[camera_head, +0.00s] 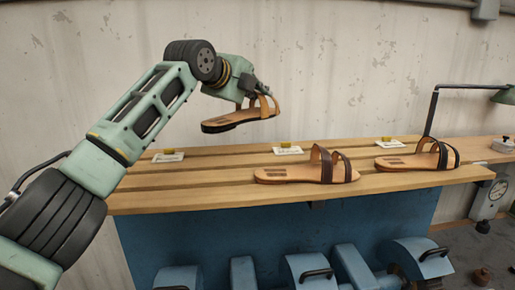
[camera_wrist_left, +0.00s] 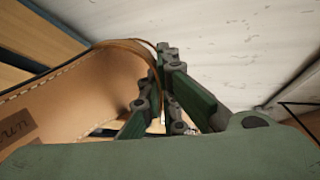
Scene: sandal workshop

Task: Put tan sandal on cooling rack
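A tan sandal (camera_head: 232,121) with light tan straps and a dark sole edge hangs in the air above the left part of the slatted wooden rack (camera_head: 230,180). My left gripper (camera_head: 258,92) is at its straps; the sandal's toe end points left. In the left wrist view the tan sandal (camera_wrist_left: 85,95) fills the left side, and the fingers of my left gripper (camera_wrist_left: 165,100) are closed together around its strap. Two other sandals lie on the rack: one with dark brown straps (camera_head: 300,174) and one with a black strap (camera_head: 410,161). My right gripper is not in view.
The rack before the left card is bare. A lamp (camera_head: 432,110) stands at the right, and a dial scale (camera_head: 490,195) is at the right end.

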